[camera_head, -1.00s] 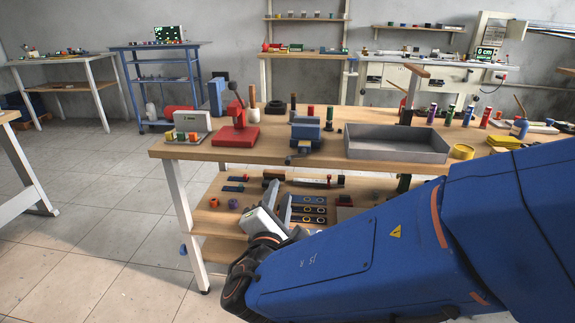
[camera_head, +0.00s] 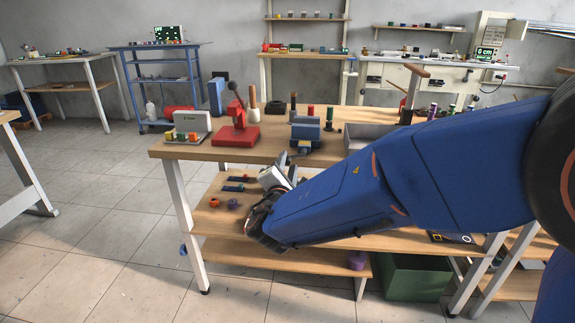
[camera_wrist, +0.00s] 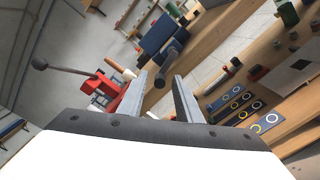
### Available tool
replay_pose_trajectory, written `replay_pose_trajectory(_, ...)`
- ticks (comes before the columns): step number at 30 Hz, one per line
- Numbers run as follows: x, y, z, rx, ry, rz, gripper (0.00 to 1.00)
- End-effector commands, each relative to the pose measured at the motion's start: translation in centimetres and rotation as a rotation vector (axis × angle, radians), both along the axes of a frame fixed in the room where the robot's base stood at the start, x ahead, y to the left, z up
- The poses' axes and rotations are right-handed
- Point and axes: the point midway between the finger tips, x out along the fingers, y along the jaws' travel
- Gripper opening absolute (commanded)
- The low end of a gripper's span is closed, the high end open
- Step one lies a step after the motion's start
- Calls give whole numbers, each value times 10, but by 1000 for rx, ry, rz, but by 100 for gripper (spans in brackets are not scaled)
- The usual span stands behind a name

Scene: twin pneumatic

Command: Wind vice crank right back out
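The blue vice (camera_head: 306,130) stands at the front edge of the wooden workbench. It also shows in the wrist view (camera_wrist: 156,36), beyond my fingers. Its dark crank (camera_wrist: 165,68) projects from the vice toward me and appears between the fingertips in the picture. My gripper (camera_wrist: 158,84) is open, with two grey fingers apart and nothing seen held between them. In the head view my gripper (camera_head: 287,171) is just below and in front of the vice, near the bench edge. I cannot tell whether either finger touches the crank.
A red lever press (camera_head: 236,132) stands left of the vice, its lever reaching across the wrist view's left. A grey tray (camera_head: 358,140) is right of the vice, partly hidden by my arm. The lower shelf (camera_head: 215,222) under the bench holds small parts close to my gripper.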

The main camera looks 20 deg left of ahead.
Motion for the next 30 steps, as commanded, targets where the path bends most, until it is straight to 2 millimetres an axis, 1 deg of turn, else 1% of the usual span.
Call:
replay_pose_trajectory(3, 4, 1, 0, -1, 0, 0, 32)
replay_pose_trajectory(11, 5, 1, 0, 0, 0, 0, 32)
replay_pose_trajectory(12, 5, 1, 0, 0, 0, 0, 22)
replay_pose_trajectory(15, 5, 1, 0, 0, 0, 0, 0)
replay_pose_trajectory(23, 5, 1, -1, -8, -2, 0, 0)
replay_pose_trajectory(30, 5, 0, -4, -86, -21, 0, 0)
